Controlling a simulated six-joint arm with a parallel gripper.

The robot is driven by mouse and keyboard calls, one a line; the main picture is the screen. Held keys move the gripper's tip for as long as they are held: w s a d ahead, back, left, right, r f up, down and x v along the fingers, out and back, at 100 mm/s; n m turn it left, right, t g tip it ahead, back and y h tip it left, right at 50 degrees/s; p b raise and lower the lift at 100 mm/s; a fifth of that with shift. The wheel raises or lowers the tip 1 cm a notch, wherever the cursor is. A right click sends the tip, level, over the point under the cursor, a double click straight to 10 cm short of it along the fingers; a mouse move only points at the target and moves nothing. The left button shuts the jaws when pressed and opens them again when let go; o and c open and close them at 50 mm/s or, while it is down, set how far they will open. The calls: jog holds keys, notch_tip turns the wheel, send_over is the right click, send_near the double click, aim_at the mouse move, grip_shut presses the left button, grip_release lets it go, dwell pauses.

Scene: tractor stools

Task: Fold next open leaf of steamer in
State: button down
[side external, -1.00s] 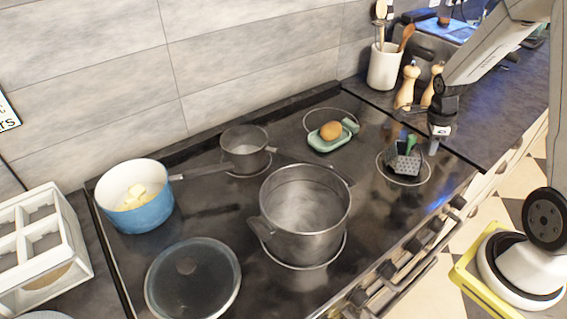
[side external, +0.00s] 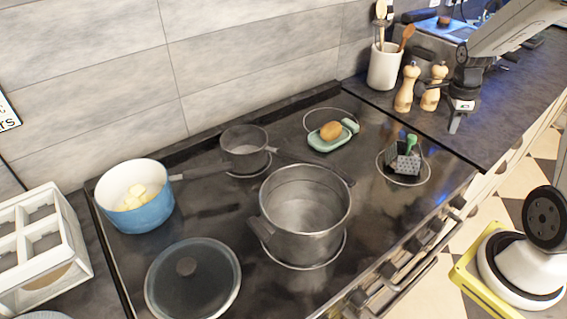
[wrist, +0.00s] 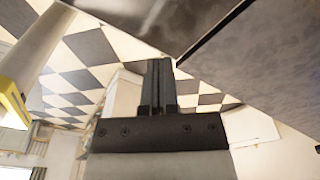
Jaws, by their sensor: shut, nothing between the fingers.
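The steamer (side external: 404,162) is a small dark perforated piece with a green handle (side external: 411,141).
A large steel pot (side external: 304,212) stands left of the steamer, with a small saucepan (side external: 245,148) behind it. A green dish (side external: 328,141) holds an egg-like thing. Two wooden mills (side external: 407,88) and a white utensil crock (side external: 384,67) stand behind my gripper.

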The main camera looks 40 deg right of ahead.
jog(key=shift+w+a+r, duration=0.15)
jog(key=shift+r, duration=0.9)
jog(key=shift+w+a+r, duration=0.1)
jog(key=shift+r, duration=0.9)
jog(key=s+d+t+y, duration=0.3)
jog(key=t, duration=0.1)
jog(key=shift+s+d+f+y, duration=0.15)
jog(key=shift+s+f+y, duration=0.15)
jog(key=shift+s, duration=0.1)
jog(key=shift+f, duration=0.1)
jog(key=x, duration=1)
jog(key=shift+w+a+f, duration=0.3)
jog(key=shift+w+a, duration=0.4)
jog(key=shift+w, duration=0.1)
jog(key=shift+w+a+f, duration=0.35)
jog(key=shift+w+a, duration=0.15)
jog(key=shift+w, duration=0.1)
